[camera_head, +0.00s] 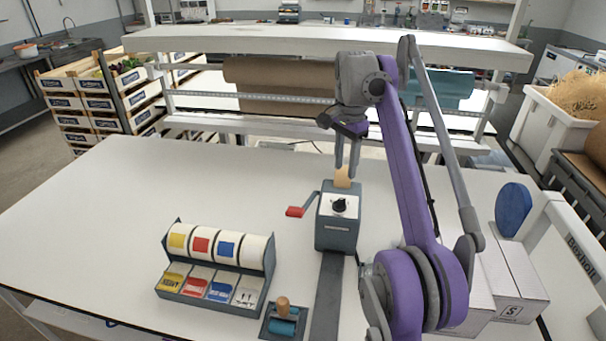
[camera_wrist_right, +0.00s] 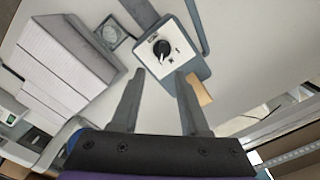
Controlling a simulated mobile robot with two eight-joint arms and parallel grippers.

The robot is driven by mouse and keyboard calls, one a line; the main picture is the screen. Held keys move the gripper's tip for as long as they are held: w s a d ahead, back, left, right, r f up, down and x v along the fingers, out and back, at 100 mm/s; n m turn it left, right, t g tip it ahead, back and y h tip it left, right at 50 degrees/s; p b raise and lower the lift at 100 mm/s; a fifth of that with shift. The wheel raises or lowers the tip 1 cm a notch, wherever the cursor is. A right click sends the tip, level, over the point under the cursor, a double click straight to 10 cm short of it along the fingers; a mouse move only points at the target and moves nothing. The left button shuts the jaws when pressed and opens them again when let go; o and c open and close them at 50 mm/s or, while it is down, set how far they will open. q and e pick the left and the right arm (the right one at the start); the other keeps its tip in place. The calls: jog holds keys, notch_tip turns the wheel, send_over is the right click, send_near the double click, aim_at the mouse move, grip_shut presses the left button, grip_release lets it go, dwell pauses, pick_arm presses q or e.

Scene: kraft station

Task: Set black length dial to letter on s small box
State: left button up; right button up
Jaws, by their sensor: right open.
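The black length dial (camera_head: 339,205) sits on the white top face of a dark grey dispenser (camera_head: 336,232) at the table's middle. The dial also shows in the right wrist view (camera_wrist_right: 161,48), with small marks around it that I cannot read. My right gripper (camera_head: 347,168) is open and empty, pointing down above the dispenser's far side. In the wrist view its fingertips (camera_wrist_right: 160,73) are apart, with the dial just beyond them. A small white box marked S (camera_head: 510,310) lies at the front right, partly hidden by my right arm. My left gripper is not in view.
A red crank handle (camera_head: 295,212) sticks out left of the dispenser. Brown paper (camera_head: 343,178) comes out at its back. A label holder (camera_head: 216,258) and a small wooden-knobbed tool (camera_head: 283,318) stand in front. A blue disc (camera_head: 512,209) stands right. The table's left part is clear.

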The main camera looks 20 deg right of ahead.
jog(key=w, duration=0.1)
jog(key=b, duration=0.2)
send_over(340, 200)
jog(key=f, duration=0.4)
jog(key=shift+s+f, duration=0.1)
jog(key=shift+s, duration=0.1)
notch_tip(340, 200, down, 5)
jog(key=shift+w+f+b, duration=0.1)
jog(key=shift+f+b, duration=0.05)
jog(key=shift+b, duration=0.65)
jog(key=shift+f, duration=0.4)
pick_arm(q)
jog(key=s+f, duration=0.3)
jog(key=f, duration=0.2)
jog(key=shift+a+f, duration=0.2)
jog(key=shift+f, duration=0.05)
pick_arm(e)
jog(key=shift+w, duration=0.1)
grip_shut()
